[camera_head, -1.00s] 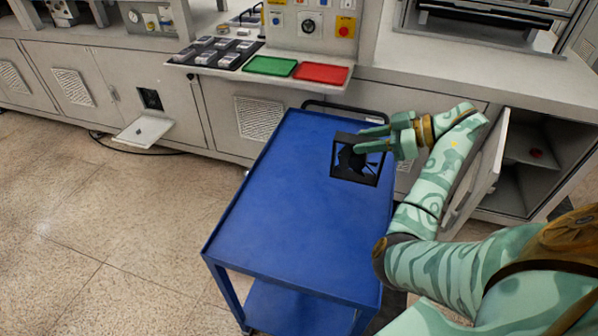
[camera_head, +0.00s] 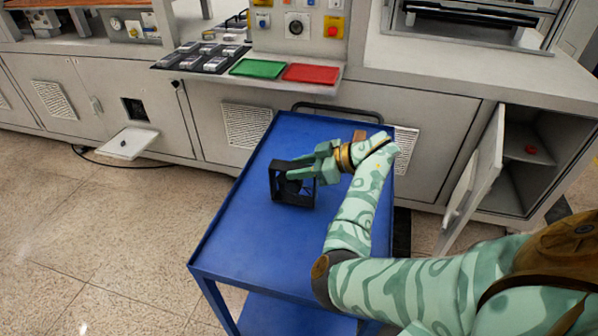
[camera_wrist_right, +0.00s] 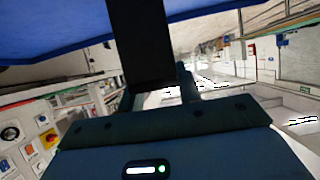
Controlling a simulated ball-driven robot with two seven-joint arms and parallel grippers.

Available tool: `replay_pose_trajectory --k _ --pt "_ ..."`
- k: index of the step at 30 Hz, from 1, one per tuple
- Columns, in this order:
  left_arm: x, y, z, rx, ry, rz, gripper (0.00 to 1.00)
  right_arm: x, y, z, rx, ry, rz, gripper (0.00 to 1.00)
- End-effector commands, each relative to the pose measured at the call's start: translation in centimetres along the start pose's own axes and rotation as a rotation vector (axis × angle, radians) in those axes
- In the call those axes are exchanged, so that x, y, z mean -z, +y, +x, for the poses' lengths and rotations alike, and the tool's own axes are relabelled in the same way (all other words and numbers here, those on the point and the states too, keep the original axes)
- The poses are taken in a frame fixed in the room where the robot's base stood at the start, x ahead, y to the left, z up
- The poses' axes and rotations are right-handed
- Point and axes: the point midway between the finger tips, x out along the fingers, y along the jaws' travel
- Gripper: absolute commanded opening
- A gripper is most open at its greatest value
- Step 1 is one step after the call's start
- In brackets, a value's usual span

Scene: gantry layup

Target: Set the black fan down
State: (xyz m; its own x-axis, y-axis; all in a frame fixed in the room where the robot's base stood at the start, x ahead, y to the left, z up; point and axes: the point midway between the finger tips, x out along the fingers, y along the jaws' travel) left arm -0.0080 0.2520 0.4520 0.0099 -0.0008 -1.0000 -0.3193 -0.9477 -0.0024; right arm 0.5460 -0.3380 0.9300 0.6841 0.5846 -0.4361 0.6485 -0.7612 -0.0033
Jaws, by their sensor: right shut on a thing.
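The black fan (camera_head: 292,191), a square frame with an open round middle, is upright at the blue cart top (camera_head: 250,238), around its middle. My right gripper (camera_head: 304,170) is shut on the fan's upper right part. I cannot tell whether the fan's lower edge touches the cart or hangs just above it. In the right wrist view the fan (camera_wrist_right: 143,40) is a dark block between the fingers, with the blue surface behind it. My left gripper is not in view.
A cabinet door (camera_head: 474,182) stands open at right.

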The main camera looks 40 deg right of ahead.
Motion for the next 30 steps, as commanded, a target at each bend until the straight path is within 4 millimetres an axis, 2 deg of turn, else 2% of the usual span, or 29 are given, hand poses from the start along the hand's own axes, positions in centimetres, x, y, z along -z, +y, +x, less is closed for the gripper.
replay_pose_trajectory --k 2,12,13,15,25,30 --pt "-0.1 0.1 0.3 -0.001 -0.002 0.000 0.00 -0.5 0.0 0.3 0.000 0.001 -0.002 0.00" --pt "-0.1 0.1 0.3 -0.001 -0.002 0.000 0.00 -0.7 0.1 0.4 0.000 0.003 -0.003 0.00" --pt "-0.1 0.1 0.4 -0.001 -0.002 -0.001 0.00 -0.8 0.0 0.4 0.000 0.001 -0.002 0.37" --pt "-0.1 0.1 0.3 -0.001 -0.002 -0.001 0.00 -0.7 0.0 0.3 0.000 0.001 -0.003 0.56" --pt "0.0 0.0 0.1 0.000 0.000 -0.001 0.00 -0.3 0.0 0.2 -0.001 0.001 -0.003 0.56" --pt "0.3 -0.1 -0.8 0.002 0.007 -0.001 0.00 -0.2 0.1 -2.6 -0.004 0.001 -0.003 0.56"
